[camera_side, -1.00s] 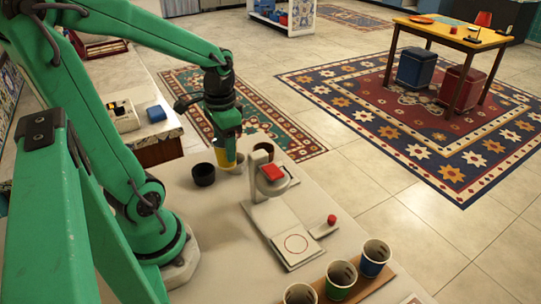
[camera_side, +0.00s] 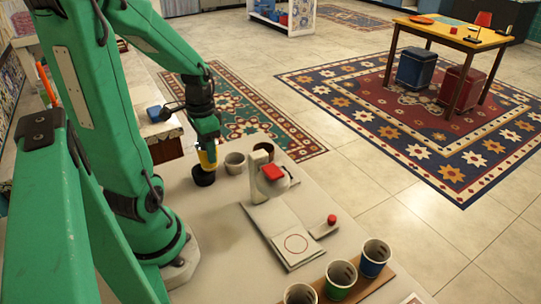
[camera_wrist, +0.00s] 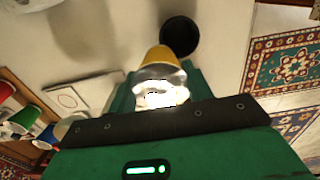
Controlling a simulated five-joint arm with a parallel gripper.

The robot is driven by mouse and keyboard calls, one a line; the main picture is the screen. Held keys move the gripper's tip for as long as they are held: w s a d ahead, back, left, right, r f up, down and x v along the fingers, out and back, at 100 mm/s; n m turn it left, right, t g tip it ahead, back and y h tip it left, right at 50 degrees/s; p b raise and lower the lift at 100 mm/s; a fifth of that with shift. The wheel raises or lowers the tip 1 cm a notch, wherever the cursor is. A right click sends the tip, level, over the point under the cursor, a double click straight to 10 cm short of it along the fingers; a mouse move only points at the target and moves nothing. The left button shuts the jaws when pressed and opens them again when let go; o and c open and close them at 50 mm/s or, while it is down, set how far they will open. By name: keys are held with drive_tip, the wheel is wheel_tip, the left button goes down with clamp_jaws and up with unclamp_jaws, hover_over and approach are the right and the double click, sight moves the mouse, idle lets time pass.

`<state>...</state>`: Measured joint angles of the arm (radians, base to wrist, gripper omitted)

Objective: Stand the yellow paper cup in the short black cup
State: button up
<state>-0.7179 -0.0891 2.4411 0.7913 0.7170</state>
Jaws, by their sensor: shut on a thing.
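My gripper (camera_side: 208,141) is shut on the yellow paper cup (camera_side: 208,158) and points downward. The cup also shows in the wrist view (camera_wrist: 161,57), partly hidden by a bright glare around my gripper (camera_wrist: 160,82). The short black cup (camera_side: 204,177) stands on the table just below the yellow cup in the side view. In the wrist view the black cup (camera_wrist: 180,35) shows its dark open mouth just beyond the yellow cup and slightly right. The yellow cup overlaps the black cup's rim in the side view; I cannot tell whether its bottom is inside.
Several cups stand on a wooden strip (camera_side: 368,284) at the front.

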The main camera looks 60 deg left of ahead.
sight(201, 161)
drive_tip(key=shift+s+a+f, duration=0.2)
drive_tip(key=shift+a+f, duration=0.15)
drive_tip(key=shift+a, duration=0.25)
drive_tip(key=shift+s+a+f, duration=0.15)
drive_tip(key=shift+a+f, duration=0.25)
drive_tip(key=shift+a, duration=0.25)
drive_tip(key=shift+s+a+f, duration=0.2)
drive_tip(key=shift+a+f, duration=0.15)
drive_tip(key=shift+a, duration=0.25)
drive_tip(key=shift+f, duration=0.15)
drive_tip(key=shift+f, duration=1.85)
drive_tip(key=shift+f, duration=0.35)
drive_tip(key=o, duration=0.7)
drive_tip(key=shift+r, duration=0.15)
drive_tip(key=shift+r, duration=6.25)
